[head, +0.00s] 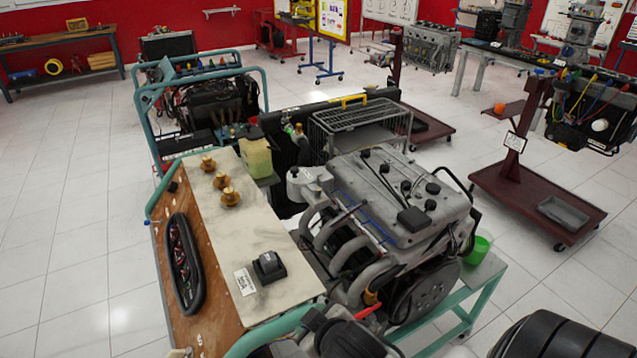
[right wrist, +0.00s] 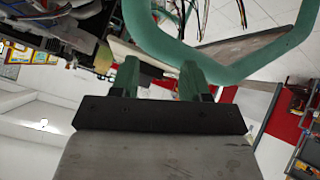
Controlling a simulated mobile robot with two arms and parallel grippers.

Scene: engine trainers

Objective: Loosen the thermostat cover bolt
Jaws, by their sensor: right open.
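The grey engine (head: 395,205) sits on a teal-framed trainer stand in the middle of the head view, with pale curved intake pipes (head: 345,240) along its left side. I cannot make out the thermostat cover or its bolt in either view. My right gripper (right wrist: 160,77) shows in the right wrist view, its two fingers apart with nothing between them. It is close to a thick teal frame tube (right wrist: 185,55); I cannot tell whether it touches it. My left gripper is not in view.
A wooden-edged panel (head: 215,325) with brass fittings (head: 220,180) and an oval cable slot lies left of the engine. A wire rack (head: 360,120) stands behind it. A green cup (head: 477,250) sits at its right. Dark red stands (head: 515,180) stand farther right. Tiled floor is open at left.

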